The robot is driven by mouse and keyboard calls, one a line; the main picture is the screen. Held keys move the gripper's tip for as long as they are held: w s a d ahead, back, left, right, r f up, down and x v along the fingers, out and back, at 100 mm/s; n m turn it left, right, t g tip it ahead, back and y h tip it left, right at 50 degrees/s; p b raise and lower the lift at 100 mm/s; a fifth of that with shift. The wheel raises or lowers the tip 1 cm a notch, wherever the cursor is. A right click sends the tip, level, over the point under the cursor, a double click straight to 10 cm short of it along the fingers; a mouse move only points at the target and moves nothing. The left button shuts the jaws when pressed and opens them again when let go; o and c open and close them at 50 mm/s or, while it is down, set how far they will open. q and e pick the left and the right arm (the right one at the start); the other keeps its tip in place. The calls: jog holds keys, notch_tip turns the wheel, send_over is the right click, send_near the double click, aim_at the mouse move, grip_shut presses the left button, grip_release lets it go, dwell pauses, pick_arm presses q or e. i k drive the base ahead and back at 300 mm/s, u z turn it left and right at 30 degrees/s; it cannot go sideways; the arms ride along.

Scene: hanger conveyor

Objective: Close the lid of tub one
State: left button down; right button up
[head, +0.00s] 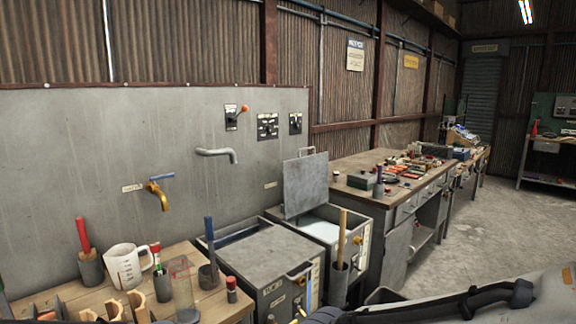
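Two grey tubs stand side by side along the wall. The right tub (345,212) is open: its flat grey lid (306,186) stands upright at its back left, with a handle on the top edge, and pale contents show inside. The left tub (291,301) has a flat grey lid (268,252) lying over it, with a handle at its right; a dark strip with blue shows along its back left edge. I cannot read which tub is tub one. Part of my arm crosses the bottom right; neither gripper can be seen.
A wooden bench (215,299) at lower left holds a white jug (128,265) and several tool holders. A holder with a wooden-handled tool (341,240) stands before the right tub. A tap (158,195) and spout (217,154) project from the wall. A cluttered workbench (348,165) stands beyond; floor at right is clear.

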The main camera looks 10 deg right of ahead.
aim_at(305, 179)
jog(key=z, duration=0.9)
jog(key=k, duration=1.15)
jog(key=z, duration=1.15)
jog(key=i, duration=2.4)
jog(key=u, duration=0.7)
jog(key=i, duration=1.2)
jog(key=u, duration=1.75)
jog(key=i, duration=0.9)
jog(key=u, duration=0.75)
